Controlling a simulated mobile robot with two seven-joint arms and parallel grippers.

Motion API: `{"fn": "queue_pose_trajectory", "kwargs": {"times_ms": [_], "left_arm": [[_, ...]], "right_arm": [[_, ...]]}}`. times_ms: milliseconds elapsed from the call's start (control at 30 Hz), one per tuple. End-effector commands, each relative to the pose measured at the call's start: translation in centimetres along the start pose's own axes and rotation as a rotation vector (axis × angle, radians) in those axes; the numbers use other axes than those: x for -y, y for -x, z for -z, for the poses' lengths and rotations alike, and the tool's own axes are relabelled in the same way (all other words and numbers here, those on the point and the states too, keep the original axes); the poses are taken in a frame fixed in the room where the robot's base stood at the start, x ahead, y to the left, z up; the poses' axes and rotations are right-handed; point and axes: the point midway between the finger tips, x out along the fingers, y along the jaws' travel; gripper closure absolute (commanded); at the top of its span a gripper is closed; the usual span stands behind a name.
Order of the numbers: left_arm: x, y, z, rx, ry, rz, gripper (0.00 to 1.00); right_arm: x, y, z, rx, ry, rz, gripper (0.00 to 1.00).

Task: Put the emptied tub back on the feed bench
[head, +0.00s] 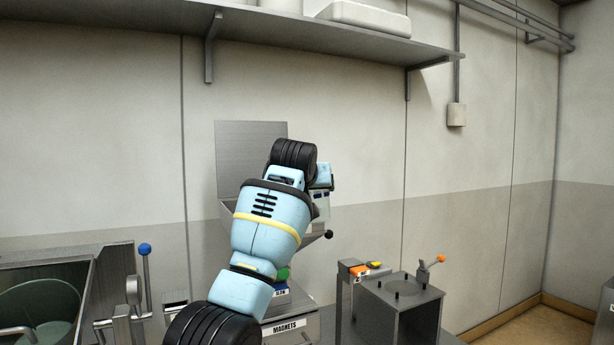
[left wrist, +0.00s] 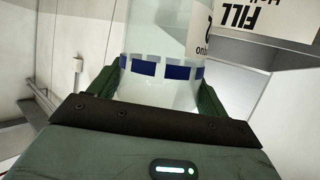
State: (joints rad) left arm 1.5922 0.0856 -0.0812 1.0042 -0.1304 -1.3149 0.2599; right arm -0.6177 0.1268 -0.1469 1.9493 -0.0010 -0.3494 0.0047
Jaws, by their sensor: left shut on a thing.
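In the left wrist view, my left gripper (left wrist: 160,90) is shut on a clear tub (left wrist: 160,40), with one green finger on each side. The tub has a band of blue blocks and a white label with partly cut-off print. Its top end is out of frame, and I cannot tell whether anything is inside. In the head view, my light-blue left arm reaches up and away in front of a grey metal hopper, hiding the gripper's fingers and most or all of the tub. I cannot tell which surface is the feed bench. My right gripper is not in view.
An upright metal panel (head: 250,150) stands behind my arm. A shelf (head: 300,30) runs overhead. A grey box with an orange-tipped lever (head: 400,305) stands right, and a bin with a green drum (head: 40,310) left. A sign reading FILL (left wrist: 255,18) is close to the tub.

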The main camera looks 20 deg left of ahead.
Motion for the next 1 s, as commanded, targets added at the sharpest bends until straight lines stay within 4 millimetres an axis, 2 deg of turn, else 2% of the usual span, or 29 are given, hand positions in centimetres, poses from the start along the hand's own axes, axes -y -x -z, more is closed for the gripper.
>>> {"fn": "queue_pose_trajectory", "kwargs": {"times_ms": [33,200,333,500,767,1000], "left_arm": [[-0.3,-1.2,-2.3,0.009,-0.005,-0.005,0.87],[-0.9,-3.7,-8.2,0.012,-0.014,-0.025,0.87],[-1.3,-5.1,-13.7,0.013,-0.022,-0.045,0.87],[-1.7,-5.8,-21.1,0.013,-0.034,-0.076,0.87],[-1.6,-4.5,-32.0,0.016,-0.053,-0.125,0.87],[-0.9,-0.8,-41.1,0.020,-0.070,-0.166,0.87]], "right_arm": [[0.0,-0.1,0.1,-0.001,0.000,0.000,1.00],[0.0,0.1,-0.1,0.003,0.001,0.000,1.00],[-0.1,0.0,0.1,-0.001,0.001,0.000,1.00],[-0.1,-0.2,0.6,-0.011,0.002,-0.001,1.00],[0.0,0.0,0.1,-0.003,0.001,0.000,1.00],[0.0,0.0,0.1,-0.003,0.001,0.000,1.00]]}}
